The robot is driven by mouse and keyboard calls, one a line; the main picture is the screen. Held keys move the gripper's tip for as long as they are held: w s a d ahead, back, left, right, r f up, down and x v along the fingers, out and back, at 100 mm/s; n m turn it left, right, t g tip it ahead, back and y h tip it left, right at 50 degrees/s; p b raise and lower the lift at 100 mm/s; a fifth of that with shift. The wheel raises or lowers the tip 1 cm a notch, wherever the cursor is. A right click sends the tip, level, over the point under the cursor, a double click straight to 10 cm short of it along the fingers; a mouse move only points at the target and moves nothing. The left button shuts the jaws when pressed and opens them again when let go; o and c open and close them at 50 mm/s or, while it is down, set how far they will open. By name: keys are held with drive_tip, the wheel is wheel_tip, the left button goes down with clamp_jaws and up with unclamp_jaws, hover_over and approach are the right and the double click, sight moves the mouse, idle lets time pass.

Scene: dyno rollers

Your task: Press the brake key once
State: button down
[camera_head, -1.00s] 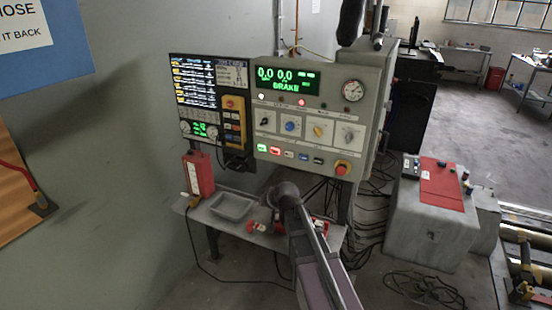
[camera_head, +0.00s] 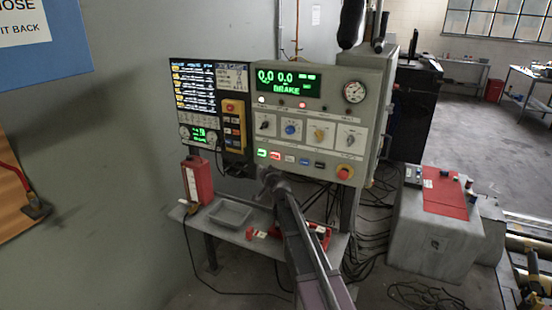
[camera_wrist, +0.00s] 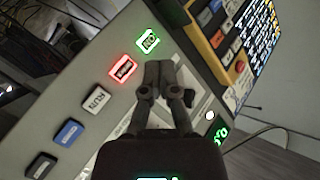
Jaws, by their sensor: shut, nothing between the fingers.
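The key row sits along the lower edge of the grey control panel (camera_head: 330,115). A green-lit key (camera_wrist: 148,40) is at one end, then a red-lit key (camera_wrist: 123,67), a white RUN key (camera_wrist: 97,98), a blue key (camera_wrist: 69,131) and a dark key (camera_wrist: 41,164). I cannot read which key is labelled brake. The green display (camera_head: 286,83) shows 0.0 0.0 and BRAKE. My gripper (camera_wrist: 160,70) is shut and empty, its tips close to the green and red keys in the wrist view. I cannot tell whether they touch the panel.
A red emergency button (camera_head: 344,173) sits right of the keys. A yellow switch box (camera_head: 234,122) and a dark screen panel (camera_head: 197,90) stand to the left. Below are a shelf with a grey tray (camera_head: 231,213) and a red box (camera_head: 197,180). Cables hang at the right.

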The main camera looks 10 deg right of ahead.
sight(272, 156)
drive_tip(key=shift+w+d, duration=0.85)
drive_tip(key=shift+w, duration=0.35)
drive_tip(key=shift+w+d, duration=0.9)
drive_tip(key=shift+w, duration=0.25)
drive_tip(key=shift+w+d, duration=0.85)
drive_tip(key=shift+w, duration=0.35)
drive_tip(key=shift+w, duration=0.1)
drive_tip(key=shift+w+d, duration=0.25)
drive_tip(key=shift+w+d, duration=0.2)
drive_tip(key=shift+w, duration=0.15)
idle(0.3)
drive_tip(key=shift+s, duration=0.1)
idle(0.3)
drive_tip(key=shift+s+a, duration=0.45)
drive_tip(key=shift+s, duration=0.1)
idle(0.3)
drive_tip(key=shift+s+a, duration=0.75)
drive_tip(key=shift+s, duration=0.3)
drive_tip(key=shift+s+a, duration=0.75)
drive_tip(key=shift+s, duration=0.25)
